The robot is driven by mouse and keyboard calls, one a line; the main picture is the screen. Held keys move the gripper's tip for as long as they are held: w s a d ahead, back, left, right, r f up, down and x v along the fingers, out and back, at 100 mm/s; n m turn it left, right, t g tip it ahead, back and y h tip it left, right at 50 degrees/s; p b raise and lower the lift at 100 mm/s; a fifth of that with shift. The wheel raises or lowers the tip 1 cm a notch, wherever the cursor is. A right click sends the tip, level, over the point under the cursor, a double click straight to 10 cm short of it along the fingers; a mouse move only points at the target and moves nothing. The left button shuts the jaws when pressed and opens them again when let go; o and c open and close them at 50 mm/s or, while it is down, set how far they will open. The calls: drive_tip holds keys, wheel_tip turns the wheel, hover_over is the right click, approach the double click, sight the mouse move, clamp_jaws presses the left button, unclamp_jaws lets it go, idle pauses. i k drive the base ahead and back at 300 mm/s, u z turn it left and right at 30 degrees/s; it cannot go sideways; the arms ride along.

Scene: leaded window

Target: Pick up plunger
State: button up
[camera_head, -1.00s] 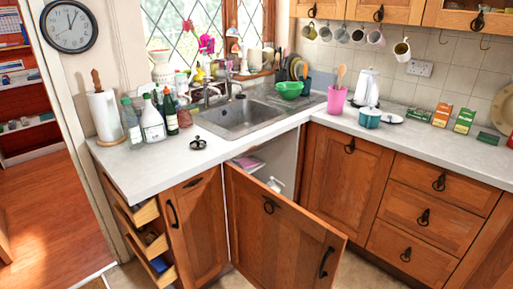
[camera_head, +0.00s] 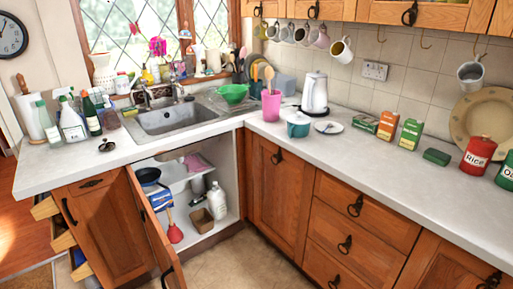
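The plunger (camera_head: 175,233) stands in the open cupboard under the sink, at its lower left near the door. It has a red cup, and a thin upright handle seems to rise from it. The cupboard door (camera_head: 154,235) is swung open and seen almost edge-on, just left of the plunger. My gripper is not in view.
The cupboard also holds a white bottle (camera_head: 217,201), a brown box (camera_head: 202,220), a dark pan (camera_head: 148,176) and a blue item (camera_head: 161,200). Open drawers (camera_head: 62,241) stick out at the left. The floor (camera_head: 235,265) before the cupboard is clear.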

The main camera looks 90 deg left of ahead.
sight(175, 235)
drive_tip(key=u, duration=0.1)
drive_tip(key=i, duration=0.15)
drive_tip(key=u, duration=5.25)
drive_tip(key=i, duration=2.2)
drive_tip(key=z, duration=1.25)
